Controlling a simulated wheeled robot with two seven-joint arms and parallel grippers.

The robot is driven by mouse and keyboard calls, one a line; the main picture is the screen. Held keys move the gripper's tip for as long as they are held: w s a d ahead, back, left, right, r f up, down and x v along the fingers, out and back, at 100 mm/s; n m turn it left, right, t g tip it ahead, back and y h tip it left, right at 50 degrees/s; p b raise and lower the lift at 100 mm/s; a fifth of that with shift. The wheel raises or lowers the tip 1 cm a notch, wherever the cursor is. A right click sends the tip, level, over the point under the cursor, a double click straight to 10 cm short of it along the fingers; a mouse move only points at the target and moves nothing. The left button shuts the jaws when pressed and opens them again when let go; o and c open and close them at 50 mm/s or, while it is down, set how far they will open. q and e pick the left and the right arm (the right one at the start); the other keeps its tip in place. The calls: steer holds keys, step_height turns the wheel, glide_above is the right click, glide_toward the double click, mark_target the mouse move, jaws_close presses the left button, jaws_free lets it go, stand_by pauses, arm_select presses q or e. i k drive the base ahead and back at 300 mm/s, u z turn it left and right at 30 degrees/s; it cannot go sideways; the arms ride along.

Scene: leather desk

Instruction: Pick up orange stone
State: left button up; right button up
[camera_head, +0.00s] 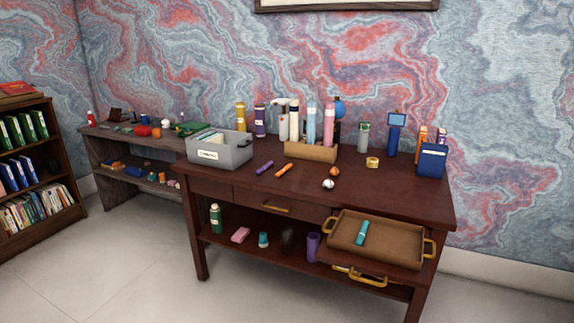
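A small rounded orange-brown object (334,171), which looks like the orange stone, lies on the top of the dark red-brown desk (395,195), right of centre. A small silver-white round object (328,184) lies just in front of it, close by. An orange stick-like item (284,169) lies farther left on the desk top. Neither of my grippers shows in the head view.
A grey bin (235,155) stands at the desk's left, and a cardboard box of bottles (312,153) at the back. A brown tray (345,240) with gold handles juts out at the front right, holding a teal item (361,232). A yellow roll (372,162) lies right of the stone.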

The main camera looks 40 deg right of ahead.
mark_target(335, 171)
steer(key=u, duration=0.05)
steer(key=i, duration=2)
steer(key=z, duration=1.6)
steer(key=i, duration=0.95)
steer(key=z, duration=0.95)
